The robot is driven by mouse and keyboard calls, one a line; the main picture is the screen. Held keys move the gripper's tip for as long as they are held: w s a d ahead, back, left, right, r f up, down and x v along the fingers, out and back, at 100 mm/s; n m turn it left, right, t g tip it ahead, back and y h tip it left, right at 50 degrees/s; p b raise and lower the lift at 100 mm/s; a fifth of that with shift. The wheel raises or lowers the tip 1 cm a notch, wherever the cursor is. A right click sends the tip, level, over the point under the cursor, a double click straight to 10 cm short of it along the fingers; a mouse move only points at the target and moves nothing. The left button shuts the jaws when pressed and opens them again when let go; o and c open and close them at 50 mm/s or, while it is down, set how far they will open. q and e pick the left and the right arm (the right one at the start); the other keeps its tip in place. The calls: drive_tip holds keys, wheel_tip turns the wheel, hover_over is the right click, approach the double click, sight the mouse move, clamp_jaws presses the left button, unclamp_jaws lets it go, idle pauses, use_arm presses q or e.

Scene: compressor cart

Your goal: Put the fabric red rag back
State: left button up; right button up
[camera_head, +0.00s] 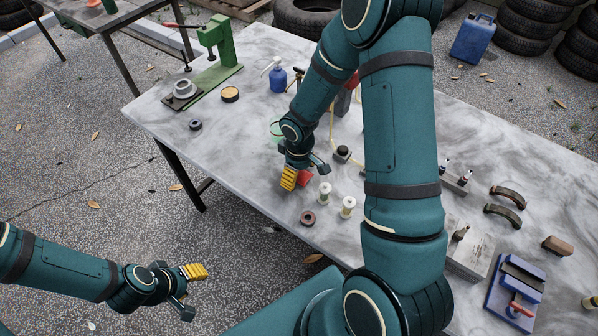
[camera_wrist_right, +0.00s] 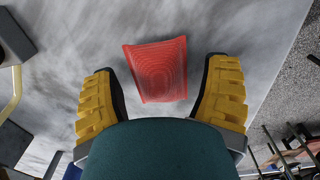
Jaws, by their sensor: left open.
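The red rag (camera_head: 305,179) lies on the grey table near its front edge, partly hidden by my right gripper in the head view. In the right wrist view, the rag (camera_wrist_right: 157,69) is a ridged red piece lying just beyond the fingertips, between their lines. My right gripper (camera_head: 304,173) is open above it, its yellow fingers apart in the wrist view (camera_wrist_right: 160,92), with nothing held. My left gripper (camera_head: 196,290) is open and empty, off the table over the gravel at the lower left.
Two pale spools (camera_head: 325,192) and a dark ring (camera_head: 307,217) stand close to the right gripper. A green press (camera_head: 217,50), a blue spray bottle (camera_head: 277,76) and a green-rimmed container (camera_head: 276,129) are further back. The table's front left is mostly clear.

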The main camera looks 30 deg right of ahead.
drive_tip(key=shift+r, duration=0.2)
wheel_tip(320, 180, up, 12)
drive_tip(key=p, duration=0.2)
drive_tip(key=shift+p, duration=0.4)
drive_tip(key=shift+f, duration=0.1)
